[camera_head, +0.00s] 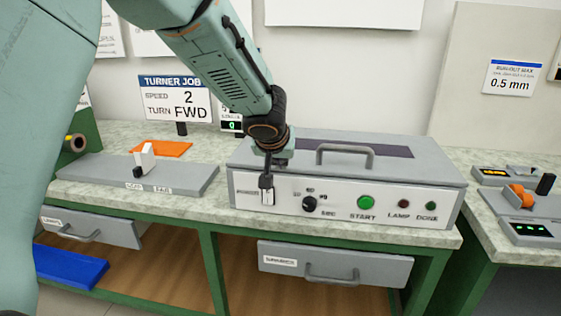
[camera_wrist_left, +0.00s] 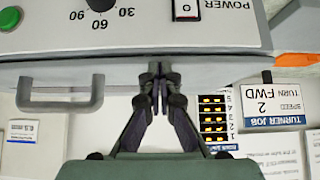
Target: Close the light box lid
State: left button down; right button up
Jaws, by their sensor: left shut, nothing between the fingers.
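The light box is a grey box (camera_head: 330,203) on the bench, with a front panel carrying a power switch, a dial, a green START button (camera_head: 366,202) and lamps. Its lid (camera_head: 420,165) lies flat on top and looks down, with a grey bar handle (camera_head: 345,150). The handle also shows in the left wrist view (camera_wrist_left: 60,106). My left gripper (camera_head: 267,183) is shut and empty, pointing down at the front left of the box, by the power switch (camera_wrist_left: 186,8). Whether its tips touch the box I cannot tell. My right gripper is not in view.
A grey plate with a white block (camera_head: 146,158) and an orange sheet (camera_head: 160,148) lie left of the box. Drawers (camera_head: 335,266) sit below the bench top. A second bench with a gauge device (camera_head: 525,205) stands at the right. Signs hang on the wall behind.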

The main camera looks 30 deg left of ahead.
pick_arm(q)
jog(key=shift+s+d+f+b, duration=0.1)
jog(key=shift+s+f+b, duration=0.1)
jog(key=shift+f+b, duration=0.2)
jog(key=shift+r, duration=0.15)
jog(key=w+r+p+v, duration=0.1)
jog(key=p+v, duration=0.4)
jog(key=v, duration=0.8)
jog(key=shift+w, duration=0.15)
